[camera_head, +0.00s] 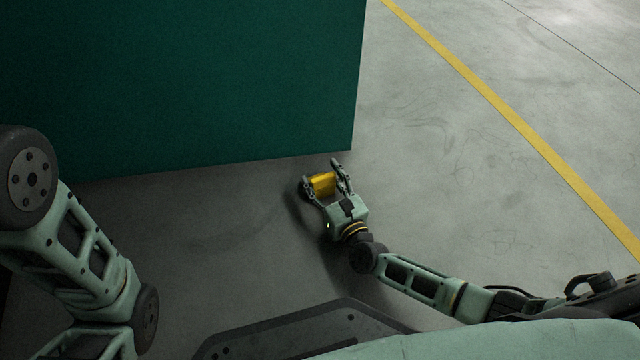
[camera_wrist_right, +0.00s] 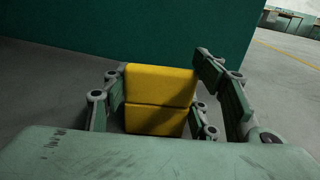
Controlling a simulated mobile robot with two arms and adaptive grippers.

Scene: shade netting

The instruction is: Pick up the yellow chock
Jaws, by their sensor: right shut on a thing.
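The yellow chock (camera_head: 321,184) is between the fingers of my right gripper (camera_head: 324,178), close to the green block's lower edge in the head view. In the right wrist view the yellow chock (camera_wrist_right: 158,98) shows as a yellow body with a dark horizontal line across it. The fingers of my right gripper (camera_wrist_right: 160,100) stand on both sides of it, shut on it. I cannot tell whether the chock touches the floor. My left arm shows at the left of the head view, but its gripper is out of view.
A large dark green block (camera_head: 200,85) stands just beyond the chock and fills the upper left. A yellow floor line (camera_head: 510,115) runs diagonally at the right. The grey concrete floor (camera_head: 440,170) between block and line is clear.

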